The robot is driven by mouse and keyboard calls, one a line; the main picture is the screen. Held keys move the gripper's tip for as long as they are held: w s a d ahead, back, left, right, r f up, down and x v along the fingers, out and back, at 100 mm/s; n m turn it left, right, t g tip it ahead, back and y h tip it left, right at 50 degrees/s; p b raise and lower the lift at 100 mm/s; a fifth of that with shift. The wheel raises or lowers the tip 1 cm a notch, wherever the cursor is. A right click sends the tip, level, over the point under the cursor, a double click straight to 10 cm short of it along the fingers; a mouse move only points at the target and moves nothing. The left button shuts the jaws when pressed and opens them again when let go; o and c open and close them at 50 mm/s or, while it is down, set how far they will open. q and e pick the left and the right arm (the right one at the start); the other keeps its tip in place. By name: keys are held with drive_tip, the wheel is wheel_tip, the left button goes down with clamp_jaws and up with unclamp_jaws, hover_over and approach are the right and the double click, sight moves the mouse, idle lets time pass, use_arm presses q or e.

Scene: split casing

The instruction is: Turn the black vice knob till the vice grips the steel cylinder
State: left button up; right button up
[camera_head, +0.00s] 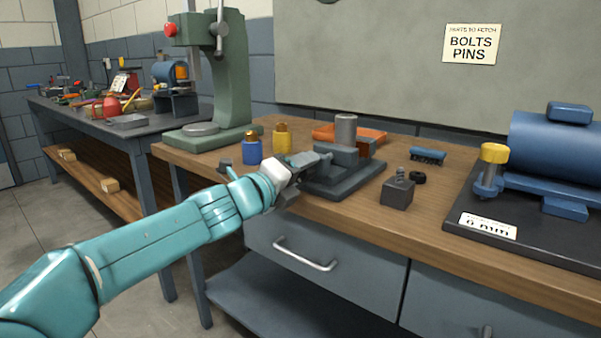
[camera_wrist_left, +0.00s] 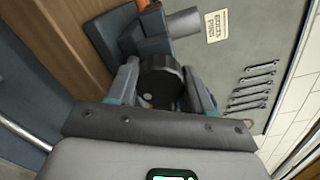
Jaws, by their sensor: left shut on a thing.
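The dark grey vice (camera_head: 345,172) stands on the wooden bench near its front edge. The steel cylinder (camera_head: 346,129) stands upright at the vice; it also shows in the left wrist view (camera_wrist_left: 184,22), beyond the vice. I cannot tell whether the jaws touch it. My left gripper (camera_head: 312,163) is at the left side of the vice. In the left wrist view its two fingers are shut on the round black vice knob (camera_wrist_left: 160,80), one on each side. The gripper hides the knob in the head view. My right gripper is not in view.
An orange tray (camera_head: 370,138) lies behind the vice. Blue and yellow bottles (camera_head: 253,151) and a green press (camera_head: 215,80) stand to the left. A dark block (camera_head: 397,190), a black ring (camera_head: 418,177) and a blue motor (camera_head: 555,150) are to the right.

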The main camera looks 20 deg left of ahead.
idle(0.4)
use_arm(q)
drive_tip(key=o, duration=0.8)
drive_tip(key=shift+c, duration=0.2)
drive_tip(key=p+v, duration=0.1)
drive_tip(key=v, duration=1.5)
drive_tip(key=shift+s+a, duration=0.1)
